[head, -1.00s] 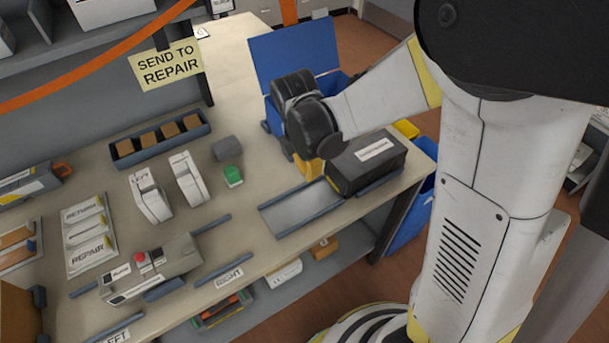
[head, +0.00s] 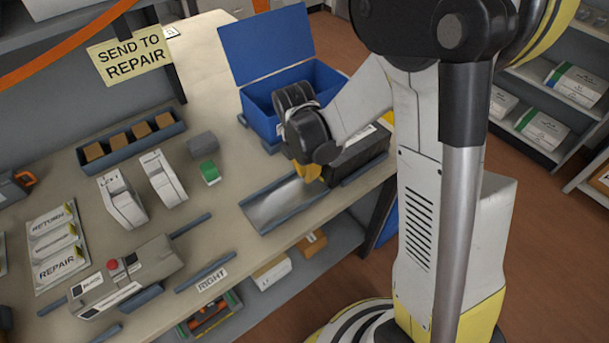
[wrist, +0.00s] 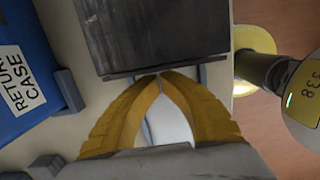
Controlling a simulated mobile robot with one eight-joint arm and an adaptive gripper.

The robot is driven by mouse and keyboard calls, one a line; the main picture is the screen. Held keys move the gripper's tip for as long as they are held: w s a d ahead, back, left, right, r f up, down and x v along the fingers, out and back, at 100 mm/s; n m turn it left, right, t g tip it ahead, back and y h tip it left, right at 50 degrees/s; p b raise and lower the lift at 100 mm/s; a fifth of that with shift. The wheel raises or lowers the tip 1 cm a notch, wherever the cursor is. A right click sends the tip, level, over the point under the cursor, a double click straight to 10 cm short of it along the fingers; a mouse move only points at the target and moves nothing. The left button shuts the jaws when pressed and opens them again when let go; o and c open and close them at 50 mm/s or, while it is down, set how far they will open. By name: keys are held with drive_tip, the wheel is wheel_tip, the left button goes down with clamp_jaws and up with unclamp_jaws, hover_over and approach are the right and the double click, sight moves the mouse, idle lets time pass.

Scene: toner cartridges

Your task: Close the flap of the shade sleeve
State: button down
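A black box with a white label, which I take to be the shade sleeve (head: 362,153), lies at the right end of the bench, partly hidden by my arm. In the wrist view the dark box (wrist: 150,35) fills the top, with a thin dark strip along its near edge. I cannot tell whether that strip is the flap. My gripper (head: 303,196) points down at the box's left end, over a bright metal plate (head: 272,207). In the wrist view its yellow fingertips (wrist: 159,76) meet at the strip, with nothing visible between them; contact is unclear.
A blue case (head: 328,77) with its lid raised stands behind my gripper. Dark rails (head: 283,220) flank the plate. A green block (head: 210,173), white cartridges (head: 166,178) and a grey device with a red button (head: 128,275) lie to the left. The bench's front edge is close.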

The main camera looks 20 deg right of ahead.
sight(298, 186)
drive_tip(key=shift+w+d+f, duration=0.15)
drive_tip(key=shift+d, duration=0.25)
drive_tip(key=shift+w+d+f, duration=0.1)
drive_tip(key=shift+d, duration=0.3)
drive_tip(key=shift+a, duration=0.1)
drive_tip(key=shift+s+a+r, duration=0.2)
drive_tip(key=shift+a+r, duration=0.25)
drive_tip(key=shift+a, duration=0.45)
drive_tip(key=a, duration=0.1)
drive_tip(key=s+a, duration=0.1)
drive_tip(key=shift+a, duration=0.4)
wheel_tip(298, 186, up, 10)
drive_tip(key=a+p, duration=0.2)
drive_tip(key=p, duration=0.2)
drive_tip(key=shift+s+a, duration=0.25)
drive_tip(key=shift+s, duration=0.2)
